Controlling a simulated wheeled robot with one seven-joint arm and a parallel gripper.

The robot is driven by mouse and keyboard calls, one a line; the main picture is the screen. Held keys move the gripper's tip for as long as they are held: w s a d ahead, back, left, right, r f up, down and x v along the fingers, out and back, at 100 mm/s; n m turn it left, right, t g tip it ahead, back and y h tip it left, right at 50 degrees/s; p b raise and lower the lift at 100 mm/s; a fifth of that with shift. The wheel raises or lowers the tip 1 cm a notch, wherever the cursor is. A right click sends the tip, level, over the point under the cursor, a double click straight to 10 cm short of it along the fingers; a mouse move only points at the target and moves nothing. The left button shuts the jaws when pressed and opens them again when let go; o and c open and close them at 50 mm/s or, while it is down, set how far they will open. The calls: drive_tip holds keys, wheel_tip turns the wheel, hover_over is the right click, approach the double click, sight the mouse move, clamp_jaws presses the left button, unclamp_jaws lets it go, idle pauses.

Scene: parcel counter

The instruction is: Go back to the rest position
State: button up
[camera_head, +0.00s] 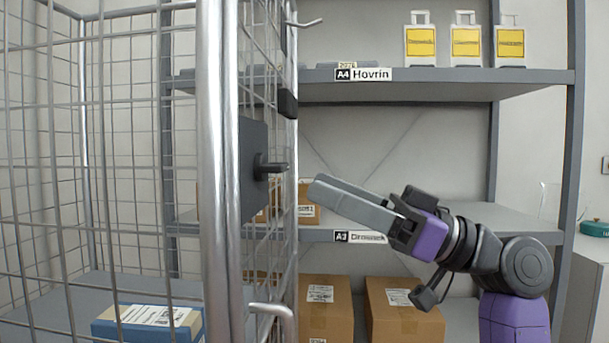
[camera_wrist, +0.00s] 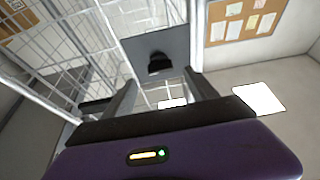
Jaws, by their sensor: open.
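My gripper (camera_head: 318,190) is in the middle of the head view, on a purple and black arm that reaches in from the right. Its long grey fingers point left toward the wire cage's front post. In the wrist view the two fingers (camera_wrist: 162,92) stand apart with nothing between them. Beyond them is a dark plate (camera_head: 253,165) with a black knob, fixed on the cage; the plate also shows in the wrist view (camera_wrist: 140,50). The fingertips appear apart from the knob.
A wire roll cage (camera_head: 212,220) with thick posts fills the left; a blue box (camera_head: 150,322) lies inside. Behind my arm is a shelf rack (camera_head: 440,84) with white yellow-labelled bottles above and cardboard boxes (camera_head: 400,312) below. A pinboard (camera_wrist: 246,20) hangs on the wall.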

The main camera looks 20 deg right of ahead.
drive_tip(key=shift+v, duration=0.85)
